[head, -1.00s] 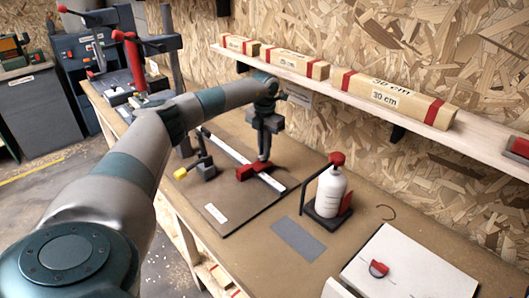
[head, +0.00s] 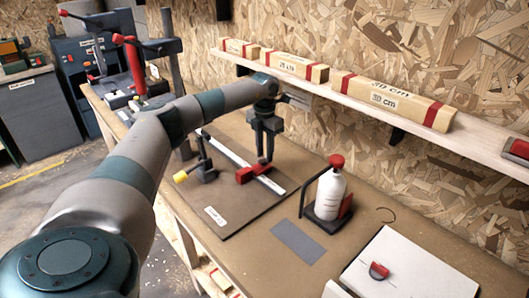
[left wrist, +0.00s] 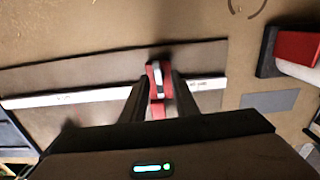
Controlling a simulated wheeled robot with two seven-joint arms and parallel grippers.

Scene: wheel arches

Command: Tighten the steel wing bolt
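A red clamp block (head: 252,173) sits on a white rail (head: 240,160) across a brown board (head: 235,205) on the bench. In the left wrist view, a small pale grey piece, apparently the steel wing bolt (left wrist: 158,84), lies along the top of the red block. My left gripper (head: 265,158) points down just over the block. The left wrist view shows its two dark fingers (left wrist: 158,95) apart, on either side of the red block and grey piece. Whether the fingers touch the bolt cannot be told. My right gripper is not in view.
A dark toggle clamp with a yellow tip (head: 198,168) stands on the board's left side. A white bottle with a red cap (head: 329,195) stands to the right, near a grey mat (head: 298,241) and a white panel (head: 410,272). A shelf (head: 390,107) with labelled wooden blocks runs above.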

